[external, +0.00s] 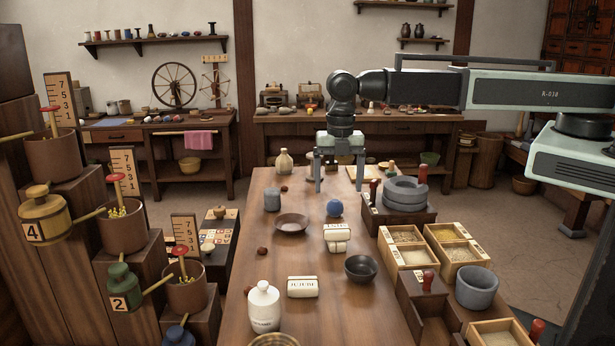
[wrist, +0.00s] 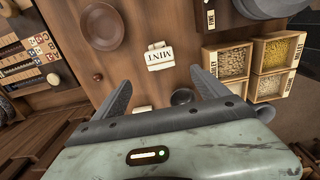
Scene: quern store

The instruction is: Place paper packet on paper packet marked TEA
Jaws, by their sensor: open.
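A cream paper packet marked MINT (external: 337,232) lies on the middle of the long wooden table. A second pale packet body (external: 341,247) seems to show just under it, but I cannot tell for sure that there are two. The MINT packet also shows in the wrist view (wrist: 160,58), ahead of my fingertips. Another cream packet, its label looking like JUJUBE (external: 303,288), lies nearer the camera. A pale piece (wrist: 142,110) between my fingers in the wrist view may be that packet. I cannot read TEA anywhere. My gripper (external: 338,186) is open, empty and raised above the table, beyond the MINT packet.
A blue ball (external: 334,208), a brown dish (external: 292,225) and a dark bowl (external: 361,268) stand close around the MINT packet. A white lidded jar (external: 263,307) is at the front left. Grain boxes (external: 408,258) and a stone quern (external: 405,194) line the right side.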

